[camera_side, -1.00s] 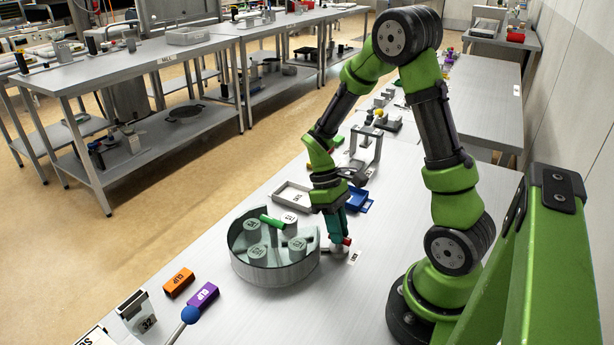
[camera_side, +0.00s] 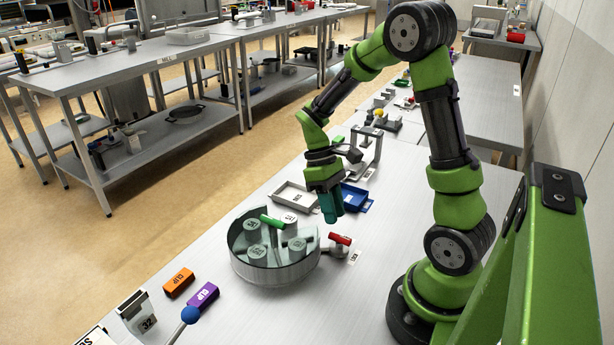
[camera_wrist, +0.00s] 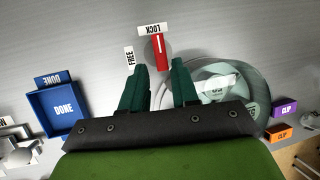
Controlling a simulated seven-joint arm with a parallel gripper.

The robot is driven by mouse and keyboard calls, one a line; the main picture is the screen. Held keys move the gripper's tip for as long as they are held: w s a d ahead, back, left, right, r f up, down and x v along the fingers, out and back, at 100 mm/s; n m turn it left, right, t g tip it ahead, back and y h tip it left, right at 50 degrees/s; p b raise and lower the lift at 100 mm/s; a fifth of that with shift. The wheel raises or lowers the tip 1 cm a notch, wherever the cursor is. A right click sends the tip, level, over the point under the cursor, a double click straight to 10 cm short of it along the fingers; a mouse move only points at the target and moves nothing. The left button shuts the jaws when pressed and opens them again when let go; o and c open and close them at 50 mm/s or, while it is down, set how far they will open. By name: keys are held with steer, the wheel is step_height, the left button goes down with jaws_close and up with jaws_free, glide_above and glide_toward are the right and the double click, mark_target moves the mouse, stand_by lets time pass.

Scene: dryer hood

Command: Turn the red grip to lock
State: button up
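The red grip (camera_side: 340,239) sits on a small grey post beside the round drum (camera_side: 275,272), on the drum's right. In the wrist view the red grip (camera_wrist: 159,46) points up at the LOCK label (camera_wrist: 154,29); the FREE label (camera_wrist: 129,57) is to its left. My gripper (camera_side: 330,216) is above the table, up and to the left of the red grip and apart from it. In the wrist view my gripper's two green fingers (camera_wrist: 160,80) are spread with nothing between them.
The drum holds several grey round pieces and a green bar (camera_side: 272,221). A grey tray (camera_side: 297,197) and a blue DONE tray (camera_side: 355,198) lie behind. Orange (camera_side: 178,282) and purple (camera_side: 203,295) CLIP blocks lie at the front left.

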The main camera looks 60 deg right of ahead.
steer(key=v, duration=1.2)
steer(key=s+a+r+m+t, duration=0.2)
steer(key=s+a+t, duration=0.1)
steer(key=a+t, duration=0.2)
steer(key=s+a+r+m+t, duration=0.2)
steer(key=a+t, duration=0.4)
steer(key=a, duration=0.3)
steer(key=shift+s+a+r+t, duration=0.2)
steer(key=shift+s+r+t, duration=0.1)
steer(key=shift+s+r, duration=0.6)
stand_by(0.7)
